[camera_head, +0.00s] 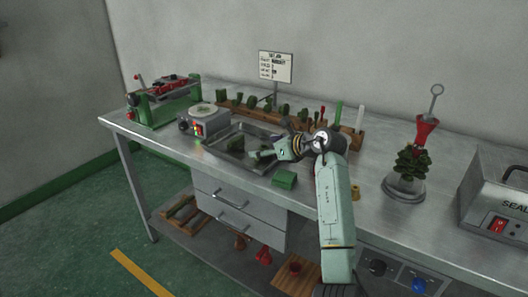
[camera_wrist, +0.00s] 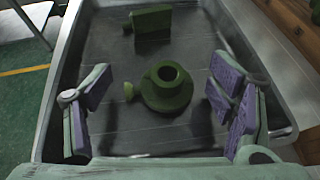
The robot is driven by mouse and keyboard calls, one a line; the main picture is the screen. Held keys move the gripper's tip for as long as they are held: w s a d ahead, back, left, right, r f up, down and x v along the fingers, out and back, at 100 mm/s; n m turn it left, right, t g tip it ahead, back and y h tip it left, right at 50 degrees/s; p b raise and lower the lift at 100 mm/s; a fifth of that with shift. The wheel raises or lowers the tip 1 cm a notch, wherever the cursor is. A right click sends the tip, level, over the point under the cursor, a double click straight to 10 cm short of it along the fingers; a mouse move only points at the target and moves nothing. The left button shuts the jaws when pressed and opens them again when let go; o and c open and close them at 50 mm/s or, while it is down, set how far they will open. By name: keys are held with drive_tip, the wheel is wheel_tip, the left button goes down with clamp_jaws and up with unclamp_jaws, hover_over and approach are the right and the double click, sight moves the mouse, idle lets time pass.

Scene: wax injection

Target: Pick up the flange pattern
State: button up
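The flange pattern is a dark green round piece with a raised hollow hub (camera_wrist: 167,88). It lies on the floor of the grey metal tray (camera_wrist: 55,85), with a small light green stub at its left side. In the head view the tray (camera_head: 214,150) is on the bench and my gripper (camera_head: 256,156) reaches over its right part. In the wrist view my gripper (camera_wrist: 163,92) is open, with purple-padded fingers apart on the left and right of the flange pattern. Neither finger visibly touches it.
A green block-shaped pattern (camera_wrist: 151,22) lies in the tray beyond the flange. A wooden rack (camera_head: 345,137) with several tools stands behind, and a small machine (camera_head: 204,121) stands left of the tray.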

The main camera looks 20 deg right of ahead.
drive_tip(key=c, duration=1.4)
drive_tip(key=shift+o, duration=0.2)
drive_tip(key=shift+r, duration=0.1)
